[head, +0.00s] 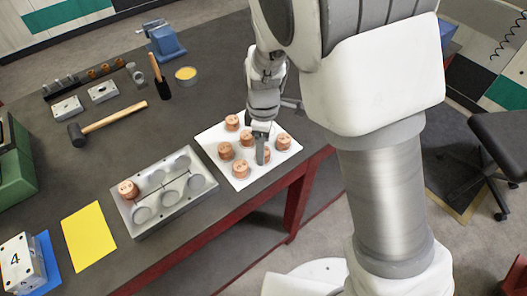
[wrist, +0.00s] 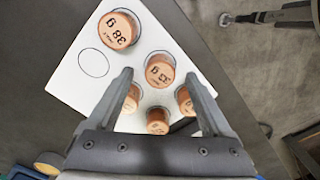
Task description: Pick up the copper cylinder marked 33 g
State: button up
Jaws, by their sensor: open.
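Several copper cylinders stand on a white card (head: 208,136) in the head view, one of them (head: 225,151) at its left. In the wrist view a cylinder (wrist: 160,70) lies between my fingertips; its mark starts with 3 and the second digit is hard to read. Another, marked 38 g (wrist: 118,30), stands at upper left. The marks on the others, such as one lower down (wrist: 158,121), are unclear or partly hidden by my fingers. My gripper (head: 262,152) is open, pointing down over the card, and holds nothing.
A grey mould base (head: 150,222) with round recesses lies left of the card, a copper cylinder (head: 128,190) on its left part. A yellow sheet (head: 88,236), a mallet (head: 112,121) and a yellow tin (head: 186,74) are farther off. The table edge runs close in front.

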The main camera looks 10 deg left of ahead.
jog(key=shift+f, duration=0.8)
grip_shut()
jog(key=shift+r, duration=0.1)
